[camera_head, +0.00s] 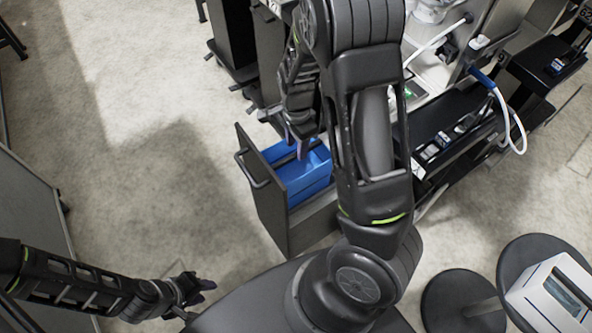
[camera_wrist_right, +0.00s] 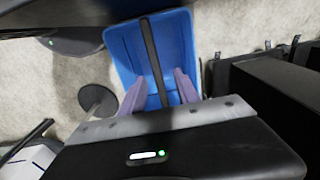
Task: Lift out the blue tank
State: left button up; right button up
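The blue tank (camera_head: 309,181) sits in a pulled-out dark drawer (camera_head: 268,205) in the head view. In the right wrist view the tank (camera_wrist_right: 122,48) is an open blue box with a dark bar (camera_wrist_right: 152,52) across its top. My right gripper (camera_head: 303,148) is over the tank. In the right wrist view its two purple fingers (camera_wrist_right: 160,92) are apart, one on each side of the bar, with a gap to it. Whether they reach down to the bar's height is unclear. My left gripper (camera_head: 196,285) is low at the left, away from the drawer, its fingers too small to read.
The drawer's front has a handle (camera_head: 250,169) on its left. Dark machines stand behind and right, with a white hose (camera_head: 513,120) on one. A white box (camera_head: 548,295) rests on a round dark stand at lower right. The floor left of the drawer is clear.

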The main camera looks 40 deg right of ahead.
jog(key=shift+f, duration=0.75)
notch_tip(320, 180, down, 5)
jog(key=shift+s+a+f, duration=0.1)
jog(key=shift+s, duration=0.05)
dwell(0.3)
grip_shut()
dwell(1.3)
